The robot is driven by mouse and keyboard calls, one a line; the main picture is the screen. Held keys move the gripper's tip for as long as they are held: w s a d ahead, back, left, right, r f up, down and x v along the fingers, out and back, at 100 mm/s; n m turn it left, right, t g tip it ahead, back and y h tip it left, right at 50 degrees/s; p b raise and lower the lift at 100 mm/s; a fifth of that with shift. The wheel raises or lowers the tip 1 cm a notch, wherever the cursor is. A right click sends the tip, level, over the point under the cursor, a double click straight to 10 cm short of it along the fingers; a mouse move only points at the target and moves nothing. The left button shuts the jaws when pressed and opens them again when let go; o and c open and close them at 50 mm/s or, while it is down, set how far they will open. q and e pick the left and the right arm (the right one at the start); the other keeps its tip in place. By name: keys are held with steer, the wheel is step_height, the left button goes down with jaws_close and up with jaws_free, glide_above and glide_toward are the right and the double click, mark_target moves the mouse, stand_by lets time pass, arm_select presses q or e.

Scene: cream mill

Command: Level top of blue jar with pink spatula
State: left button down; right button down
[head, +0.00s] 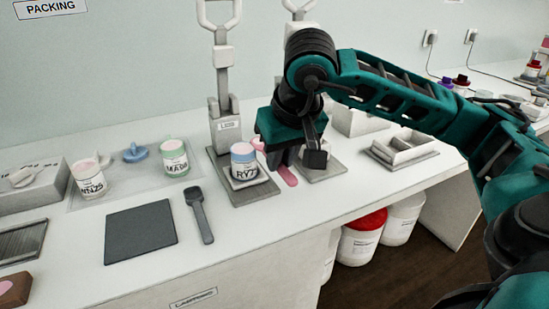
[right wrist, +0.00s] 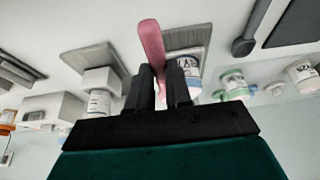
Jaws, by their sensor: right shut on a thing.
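The blue jar (head: 243,163), labelled RY73, stands upright on the grey base plate of the left press. Pink material shows at its open top. My right gripper (head: 297,160) is just right of the jar, shut on the pink spatula (head: 288,177). One end of the spatula sticks out below the fingers, and its other end shows beside the jar's rim. In the right wrist view the spatula (right wrist: 151,42) passes between the fingers, with the blue jar (right wrist: 192,72) partly hidden behind a finger. I cannot tell whether the spatula touches the jar. My left gripper is out of view.
Two white presses stand at the back; my arm partly hides the right one.

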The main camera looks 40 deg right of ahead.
arm_select(q)
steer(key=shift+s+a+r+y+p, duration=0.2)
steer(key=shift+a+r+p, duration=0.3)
steer(key=shift+p, duration=0.6)
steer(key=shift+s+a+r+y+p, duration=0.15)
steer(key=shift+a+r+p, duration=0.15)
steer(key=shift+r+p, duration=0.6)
arm_select(e)
steer(key=w+a+r, duration=0.1)
steer(key=a+r, duration=0.4)
steer(key=a, duration=0.2)
steer(key=shift+w, duration=0.35)
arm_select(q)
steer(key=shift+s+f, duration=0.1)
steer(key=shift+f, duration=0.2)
